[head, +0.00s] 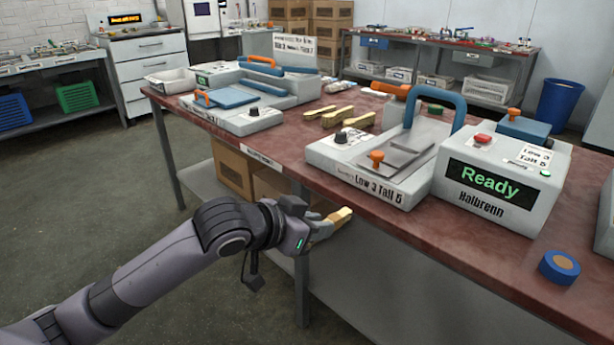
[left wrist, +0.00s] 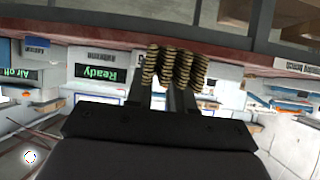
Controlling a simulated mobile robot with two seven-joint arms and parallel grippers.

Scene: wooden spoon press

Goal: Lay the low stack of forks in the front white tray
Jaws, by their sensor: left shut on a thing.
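My left gripper (head: 324,222) is shut on a small stack of pale wooden forks (head: 342,214), held in front of the table's front edge, below the tabletop. In the left wrist view the stack (left wrist: 174,68) shows as layered wooden pieces at the tips of the dark fingers (left wrist: 161,92). My right gripper is out of view.
The red-brown table (head: 285,143) carries a grey press (head: 375,165) with a blue handle, a "Ready" control box (head: 500,178), another blue-handled machine (head: 240,105) and a blue roll (head: 559,266). Cardboard boxes (head: 232,168) stand on the lower shelf. The floor at left is clear.

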